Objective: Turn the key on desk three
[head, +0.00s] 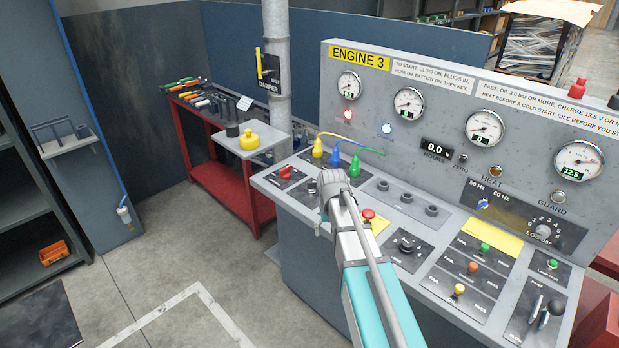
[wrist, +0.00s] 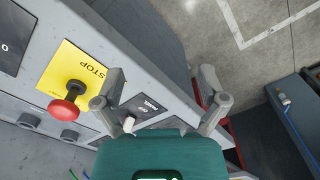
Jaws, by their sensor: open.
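Desk three (head: 268,183) is the grey console marked ENGINE 3. My gripper (head: 334,185) hangs over its left front part, beside the red stop button (head: 368,214). In the wrist view, my gripper (wrist: 160,100) has its fingers spread apart with nothing held. A small pale switch (wrist: 129,123), with a label that seems to read PANEL, shows near the left finger; its base is partly hidden by my gripper. A black round control (head: 407,245) sits right of the stop button. I cannot tell for sure which control is the key.
A red rotary knob (head: 286,172) and plugs with coloured leads (head: 335,158) are at the desk's left. The gauge panel (head: 440,100) rises behind. A red tool bench (head: 232,193) stands to the left. The floor (head: 165,250) in front is clear.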

